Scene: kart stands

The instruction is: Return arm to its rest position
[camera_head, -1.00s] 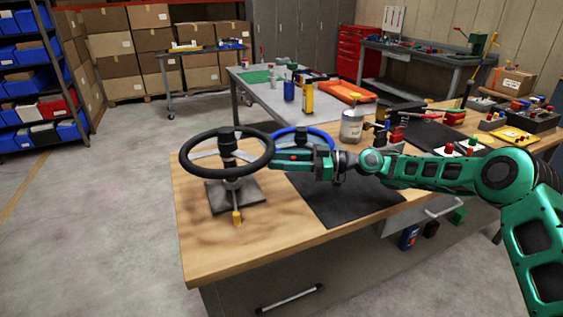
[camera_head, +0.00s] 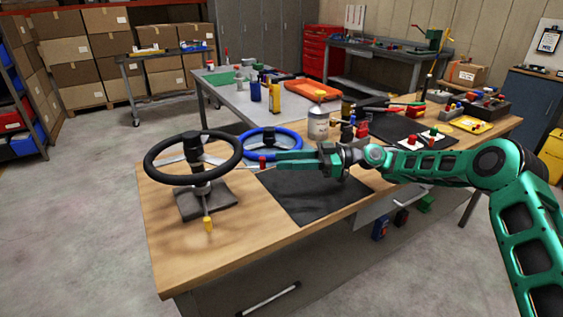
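My arm, green with dark joints, reaches in from the right edge over the wooden workbench (camera_head: 250,228). My gripper (camera_head: 268,162) points left above the bench. Its fingertips are small in the picture and I cannot tell whether they are open or shut. A small red piece shows at the fingertips; whether it is held is unclear. A black steering wheel (camera_head: 163,178) stands on a stand with a grey base (camera_head: 207,205), just left of the gripper, with a small gap seen between them. A blue-rimmed wheel (camera_head: 270,134) shows behind the gripper, partly hidden by it.
A dark mat (camera_head: 315,207) lies under the gripper. A metal canister (camera_head: 318,124), a tray of parts (camera_head: 487,107) and other tools stand behind the arm. A yellow-tipped lever (camera_head: 208,224) sticks out in front of the stand. The bench's front left is bare.

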